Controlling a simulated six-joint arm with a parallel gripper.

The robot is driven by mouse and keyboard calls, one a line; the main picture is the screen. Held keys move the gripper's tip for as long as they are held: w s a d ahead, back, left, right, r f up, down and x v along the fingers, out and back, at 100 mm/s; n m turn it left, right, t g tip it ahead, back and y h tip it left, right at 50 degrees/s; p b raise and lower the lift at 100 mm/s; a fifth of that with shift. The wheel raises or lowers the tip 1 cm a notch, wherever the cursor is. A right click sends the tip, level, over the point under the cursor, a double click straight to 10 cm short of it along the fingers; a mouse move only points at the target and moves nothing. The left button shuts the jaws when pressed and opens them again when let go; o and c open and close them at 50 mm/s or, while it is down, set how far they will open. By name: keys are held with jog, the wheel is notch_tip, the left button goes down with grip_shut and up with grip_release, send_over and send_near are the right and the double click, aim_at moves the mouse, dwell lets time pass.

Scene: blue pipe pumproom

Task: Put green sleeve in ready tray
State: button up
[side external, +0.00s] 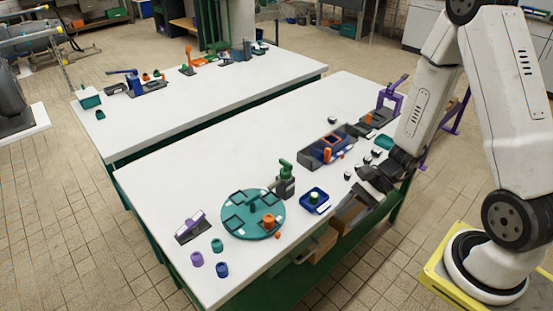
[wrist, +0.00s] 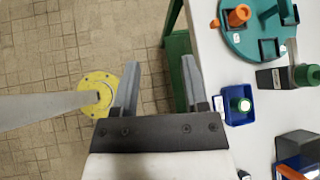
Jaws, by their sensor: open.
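A small green sleeve (side external: 314,196) stands in a square blue tray (side external: 323,209) near the table's front edge, with a pale inner part showing in its top. In the wrist view the green sleeve (wrist: 242,105) is inside the blue tray (wrist: 231,118), right of my jaws. The tray has a white label, too small to read, so I cannot tell if it is the ready tray. My gripper (wrist: 160,62) is open and empty, over the floor by the table edge. In the side view my gripper (side external: 366,177) is right of the blue tray, apart from it.
A teal round turntable (side external: 238,225) with square pockets and an orange part stands left of the tray. A dark green-topped fixture (side external: 286,184) stands behind it. A grey-blue bin (side external: 318,153) and a purple press (side external: 391,96) stand further right. Loose teal, purple and blue sleeves lie front left.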

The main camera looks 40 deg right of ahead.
notch_tip(320, 180, up, 9)
jog(key=w+n+h, duration=0.1)
jog(key=n+h, duration=0.8)
jog(key=n, duration=0.9)
jog(key=shift+d+h, duration=0.2)
jog(key=shift+h, duration=0.2)
